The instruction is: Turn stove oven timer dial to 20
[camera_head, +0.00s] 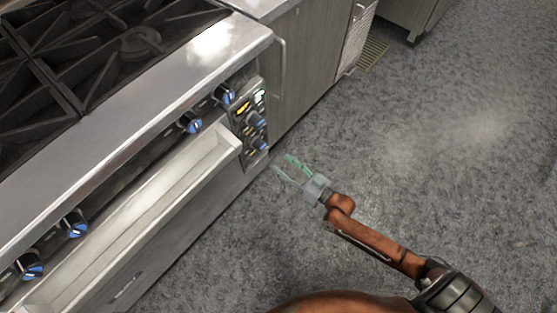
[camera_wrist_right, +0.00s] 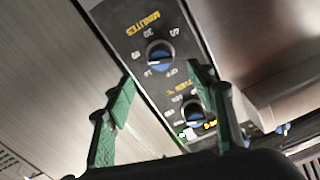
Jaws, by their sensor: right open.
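The timer dial (camera_wrist_right: 160,57), a black knob with a blue face, sits on the dark control panel under the word MINUTES, which shows upside down in the right wrist view. I cannot tell which mark it points at. In the head view it is the lower dial (camera_head: 259,144) at the stove's right end. A second dial (camera_wrist_right: 195,112) with a temperature scale is beside it. My right gripper (camera_head: 283,163) is open and empty, a little in front of the panel and apart from it. My left gripper is not in view.
The long metal oven handle (camera_head: 150,205) juts out left of the panel. Several blue burner knobs (camera_head: 190,122) line the stove front. A grey cabinet (camera_head: 310,60) adjoins the stove. The speckled floor (camera_head: 450,150) is clear on the right.

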